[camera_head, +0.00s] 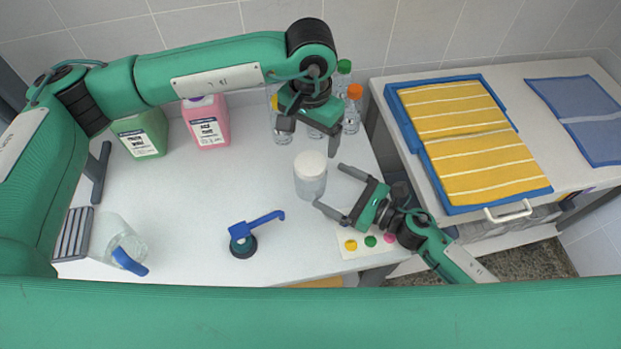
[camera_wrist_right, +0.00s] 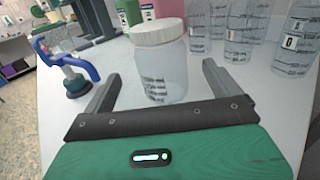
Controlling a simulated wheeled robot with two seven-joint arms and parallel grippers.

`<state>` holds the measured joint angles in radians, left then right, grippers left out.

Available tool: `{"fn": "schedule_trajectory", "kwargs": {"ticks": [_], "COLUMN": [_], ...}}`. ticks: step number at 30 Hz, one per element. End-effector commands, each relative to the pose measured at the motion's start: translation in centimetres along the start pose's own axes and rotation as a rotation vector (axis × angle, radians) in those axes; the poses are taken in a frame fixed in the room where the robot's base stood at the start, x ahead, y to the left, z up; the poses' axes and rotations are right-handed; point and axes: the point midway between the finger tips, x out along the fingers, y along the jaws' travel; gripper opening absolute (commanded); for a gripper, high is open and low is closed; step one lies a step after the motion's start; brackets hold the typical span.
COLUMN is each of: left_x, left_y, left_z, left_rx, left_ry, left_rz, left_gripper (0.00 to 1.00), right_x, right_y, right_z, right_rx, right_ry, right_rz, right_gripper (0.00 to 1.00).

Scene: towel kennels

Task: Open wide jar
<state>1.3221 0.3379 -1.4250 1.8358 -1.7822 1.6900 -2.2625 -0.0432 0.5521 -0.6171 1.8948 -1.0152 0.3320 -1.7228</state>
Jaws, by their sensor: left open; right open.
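The wide jar (camera_head: 310,181) is clear with a white lid (camera_head: 310,163) and stands upright on the white table. In the right wrist view the jar (camera_wrist_right: 160,75) stands just beyond and between my right fingertips, its lid (camera_wrist_right: 158,32) on top. My right gripper (camera_head: 328,186) is open at the jar's right side, low near the table, its fingers pointing at the jar. My left gripper (camera_head: 309,142) is open above and behind the jar, pointing down, with its fingers spread near the lid's height in the picture. Neither gripper holds anything.
Several clear bottles (camera_head: 351,115) stand behind the jar. A pink jug (camera_head: 207,122) and a green jug (camera_head: 141,136) stand at the back left. A blue-handled tool (camera_head: 243,240) stands at front, and a spray bottle (camera_head: 124,245) lies at left. Yellow towels (camera_head: 465,135) lie on the right counter.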

Motion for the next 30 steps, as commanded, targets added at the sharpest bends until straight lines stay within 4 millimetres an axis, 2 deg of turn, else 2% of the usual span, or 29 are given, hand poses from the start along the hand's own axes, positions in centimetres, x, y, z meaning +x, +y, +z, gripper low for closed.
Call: {"fn": "schedule_trajectory", "kwargs": {"ticks": [1,6,12,25,30], "left_x": [0.0,0.0,0.0,0.0,0.0], "left_y": [0.0,0.0,0.0,0.0,0.0], "left_z": [0.0,0.0,0.0,0.0,0.0], "left_rx": [0.000,0.000,0.000,0.000,0.000], "left_ry": [0.000,0.000,0.000,0.000,0.000], "left_rz": [0.000,0.000,0.000,0.000,0.000], "left_gripper": [0.82,0.82,0.82,0.82,0.82], "right_x": [1.0,3.6,5.8,6.5,6.5], "right_y": [-0.2,-0.2,-0.1,-0.1,-0.1], "right_z": [0.4,0.3,0.3,0.3,0.3], "right_rx": [-0.007,-0.006,-0.005,-0.004,-0.004], "right_ry": [-0.005,-0.003,-0.003,-0.002,-0.002], "right_rz": [0.002,0.001,0.000,0.001,0.001], "right_gripper": [0.94,0.94,0.94,0.94,0.60]}}
